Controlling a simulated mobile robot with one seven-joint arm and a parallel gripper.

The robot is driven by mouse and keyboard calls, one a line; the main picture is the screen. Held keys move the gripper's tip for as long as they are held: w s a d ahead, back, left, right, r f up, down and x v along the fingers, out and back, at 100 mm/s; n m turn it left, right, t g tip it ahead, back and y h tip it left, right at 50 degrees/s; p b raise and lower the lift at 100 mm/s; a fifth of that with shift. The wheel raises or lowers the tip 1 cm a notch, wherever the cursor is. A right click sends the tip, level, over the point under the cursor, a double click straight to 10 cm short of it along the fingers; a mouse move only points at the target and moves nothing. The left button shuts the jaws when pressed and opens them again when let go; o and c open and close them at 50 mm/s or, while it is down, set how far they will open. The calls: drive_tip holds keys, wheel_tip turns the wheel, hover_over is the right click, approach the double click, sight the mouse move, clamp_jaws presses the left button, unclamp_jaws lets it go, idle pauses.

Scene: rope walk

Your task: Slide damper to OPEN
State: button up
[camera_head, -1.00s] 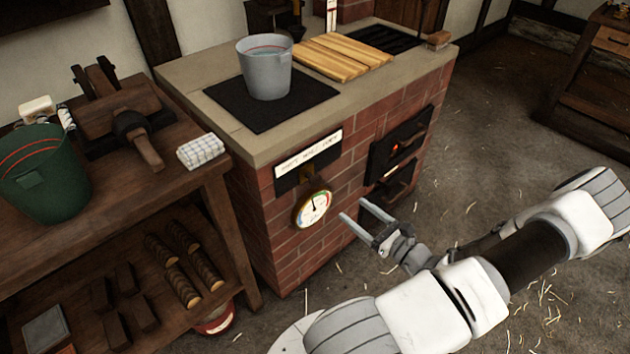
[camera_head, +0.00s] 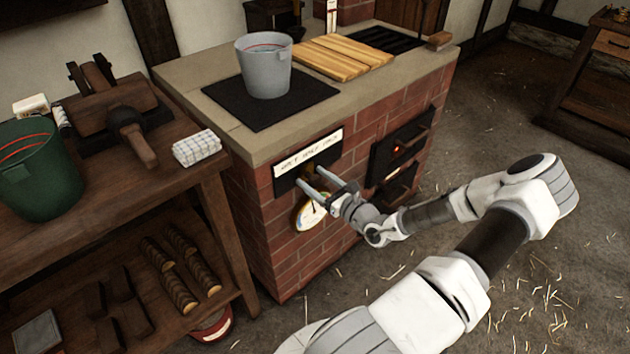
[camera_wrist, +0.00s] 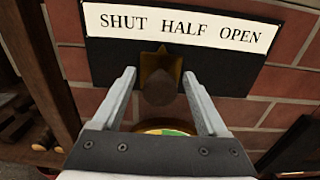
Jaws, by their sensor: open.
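The damper plate is a dark panel on the brick stove front with a white label (camera_head: 308,151) above it. In the wrist view the label (camera_wrist: 180,28) reads SHUT, HALF, OPEN from left to right. The damper knob (camera_wrist: 159,88) is round and dark on a brass pointer (camera_wrist: 160,62) that stands below HALF. My gripper (camera_wrist: 159,86) is open, with one finger on each side of the knob and gaps showing beside it. In the head view my gripper (camera_head: 311,182) is at the plate and mostly hides the knob.
A round gauge (camera_head: 309,214) sits just below the plate, partly behind my gripper. Firebox doors (camera_head: 400,145) are to the right. A grey bucket (camera_head: 264,70) stands on the stove top. A wooden bench (camera_head: 190,180) with a green bucket (camera_head: 38,170) stands at left.

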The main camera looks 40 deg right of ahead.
clamp_jaws()
idle(0.4)
idle(1.0)
